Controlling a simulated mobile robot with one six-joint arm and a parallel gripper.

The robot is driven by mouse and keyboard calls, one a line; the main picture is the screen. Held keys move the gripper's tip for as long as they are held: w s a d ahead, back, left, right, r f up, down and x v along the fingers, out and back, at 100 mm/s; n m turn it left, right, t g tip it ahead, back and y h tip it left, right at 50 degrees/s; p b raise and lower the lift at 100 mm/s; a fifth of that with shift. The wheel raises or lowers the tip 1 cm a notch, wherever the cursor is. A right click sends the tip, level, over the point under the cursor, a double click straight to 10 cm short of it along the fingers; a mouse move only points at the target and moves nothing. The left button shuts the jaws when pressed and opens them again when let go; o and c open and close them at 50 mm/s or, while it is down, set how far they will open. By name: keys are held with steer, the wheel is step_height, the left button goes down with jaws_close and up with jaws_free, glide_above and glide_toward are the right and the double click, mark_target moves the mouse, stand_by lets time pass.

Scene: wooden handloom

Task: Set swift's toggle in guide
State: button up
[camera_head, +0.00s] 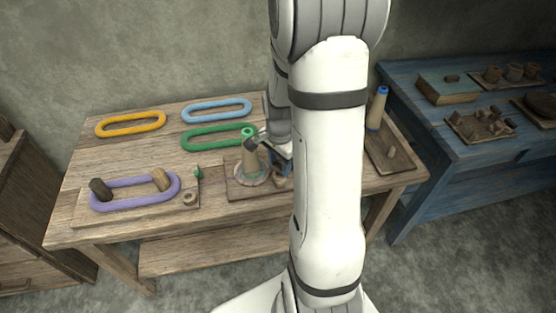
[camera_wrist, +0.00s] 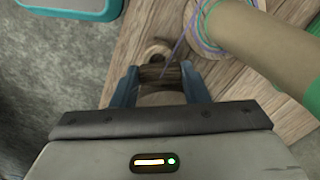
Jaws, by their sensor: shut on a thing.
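My gripper (camera_wrist: 160,88) is shut on a small brown wooden piece, which I take for the toggle (camera_wrist: 166,74); its lower part is partly hidden by my gripper. A thin purplish thread runs up from it. In the head view my gripper (camera_head: 284,158) is just right of a pale cone with a green top (camera_head: 250,158), partly hidden by my arm. This cone (camera_wrist: 262,45) has coloured threads around its base.
A purple loop (camera_head: 134,203) sits around two wooden pegs on a board at the front left. Orange (camera_head: 130,124), light blue (camera_head: 216,110) and green (camera_head: 205,139) loops lie behind. A blue-topped cone (camera_head: 377,108) stands right. A blue table (camera_head: 425,150) stands beyond.

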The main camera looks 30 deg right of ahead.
steer(key=shift+f+b, duration=0.4)
steer(key=shift+f, duration=0.45)
steer(key=o, duration=1)
steer(key=shift+r+p, duration=0.45)
steer(key=shift+r, duration=3.5)
